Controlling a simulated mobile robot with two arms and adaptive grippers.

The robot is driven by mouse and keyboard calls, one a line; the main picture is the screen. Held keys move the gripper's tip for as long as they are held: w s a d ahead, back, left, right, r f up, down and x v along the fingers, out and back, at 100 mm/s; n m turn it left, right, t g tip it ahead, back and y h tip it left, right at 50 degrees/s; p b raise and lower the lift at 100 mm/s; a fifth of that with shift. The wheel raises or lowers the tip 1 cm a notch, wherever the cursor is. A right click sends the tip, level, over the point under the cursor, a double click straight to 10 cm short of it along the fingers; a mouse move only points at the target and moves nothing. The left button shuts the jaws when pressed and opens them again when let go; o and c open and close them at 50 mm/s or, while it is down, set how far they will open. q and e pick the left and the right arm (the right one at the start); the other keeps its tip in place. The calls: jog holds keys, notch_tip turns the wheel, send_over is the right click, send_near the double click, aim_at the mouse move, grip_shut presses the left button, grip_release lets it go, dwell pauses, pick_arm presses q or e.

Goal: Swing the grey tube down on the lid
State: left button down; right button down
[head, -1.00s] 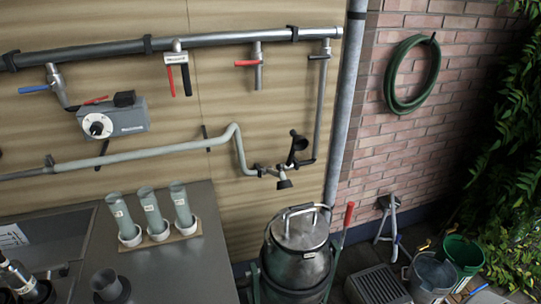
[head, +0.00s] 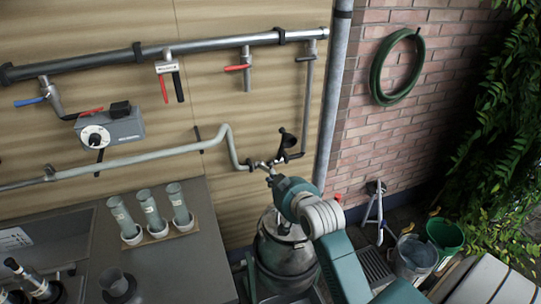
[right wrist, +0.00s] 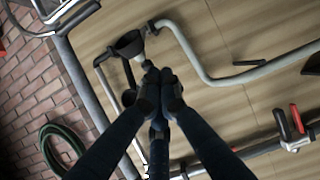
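A light grey tube (head: 110,163) runs along the wall and bends down to a metal fitting (head: 262,165) above the churn; its bend also shows in the right wrist view (right wrist: 190,55). The fitting has a black flared end (right wrist: 130,44). The metal churn (head: 287,265) stands below, with its lid (head: 281,230) partly hidden by my right arm. My right gripper (head: 280,185) is at the fitting. In the right wrist view its dark fingertips (right wrist: 160,85) are together beside the fitting; whether they hold part of it is unclear. My left gripper is out of view.
A vertical pipe (head: 332,95) stands right of the fitting. Three grey cylinders (head: 150,210) stand in a holder on the counter (head: 185,260). A thick pipe with valves (head: 110,62) crosses above. Buckets (head: 445,238) stand at right. A green hose (head: 377,80) hangs on the brick wall.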

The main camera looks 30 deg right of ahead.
jog(key=w+d+r+m+t+h, duration=0.1)
jog(key=w+d+r+t, duration=0.1)
jog(key=w+d+r, duration=0.25)
jog(key=p, duration=0.3)
send_over(271, 164)
jog(key=w, duration=0.2)
jog(key=f, duration=0.2)
jog(key=shift+s+f+g+p, duration=0.2)
jog(key=shift+s+f, duration=0.1)
jog(key=shift+f, duration=0.25)
jog(key=shift+s+f+g+p, duration=0.1)
jog(key=shift+s+f+p, duration=0.15)
jog(key=shift+f, duration=0.25)
jog(key=shift+s+a+f, duration=0.15)
jog(key=shift+s+f, duration=0.35)
jog(key=shift+s, duration=0.05)
jog(key=shift+w+f, duration=0.1)
